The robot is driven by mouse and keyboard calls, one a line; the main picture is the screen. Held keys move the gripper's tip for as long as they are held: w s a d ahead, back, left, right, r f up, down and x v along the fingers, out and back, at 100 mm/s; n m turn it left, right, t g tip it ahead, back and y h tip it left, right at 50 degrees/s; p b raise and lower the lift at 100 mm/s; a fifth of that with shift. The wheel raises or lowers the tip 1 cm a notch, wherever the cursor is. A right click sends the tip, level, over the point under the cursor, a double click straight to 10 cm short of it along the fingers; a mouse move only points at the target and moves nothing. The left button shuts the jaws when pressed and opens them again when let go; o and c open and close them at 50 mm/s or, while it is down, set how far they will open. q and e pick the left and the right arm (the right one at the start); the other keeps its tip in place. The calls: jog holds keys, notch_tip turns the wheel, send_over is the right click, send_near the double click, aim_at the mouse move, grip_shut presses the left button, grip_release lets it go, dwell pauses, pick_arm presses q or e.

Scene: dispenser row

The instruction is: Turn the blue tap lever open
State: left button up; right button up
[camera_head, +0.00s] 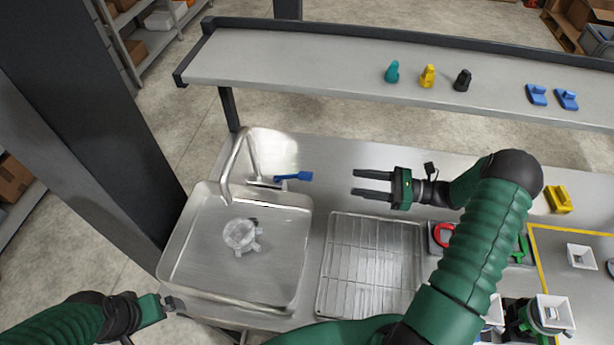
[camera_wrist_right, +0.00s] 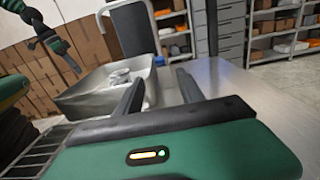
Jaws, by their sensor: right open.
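The blue tap lever (camera_head: 298,176) sticks out to the right from the base of the metal tap (camera_head: 236,160), at the back right of the sink (camera_head: 306,235). My right gripper (camera_head: 356,182) is open and empty, to the right of the lever. Its fingers point left towards the lever, with a clear gap between.
A clear, whitish part (camera_head: 240,236) lies in the sink. A wire rack (camera_head: 368,265) is right of the sink. Above the back stands a shelf (camera_head: 300,67) with teal, yellow, black and blue pieces. The counter between lever and right gripper is clear.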

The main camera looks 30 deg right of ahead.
jog(key=p, duration=0.2)
send_near(312, 176)
jog(key=x, duration=0.9)
jog(key=shift+w+f+p, duration=0.35)
jog(key=shift+w+p, duration=0.05)
jog(key=shift+w, duration=0.05)
jog(key=shift+a+r, duration=0.1)
jog(key=shift+a, duration=0.4)
jog(key=shift+c, duration=0.4)
jog(key=shift+a, duration=0.1)
jog(key=shift+c, duration=1.3)
jog(key=c, duration=0.5)
jog(key=shift+d, duration=0.2)
grip_shut()
pick_arm(q)
jog(key=r, duration=0.1)
jog(key=a+r, duration=0.1)
jog(key=r, duration=0.1)
jog(key=shift+w, duration=0.2)
jog(key=shift+f, duration=0.1)
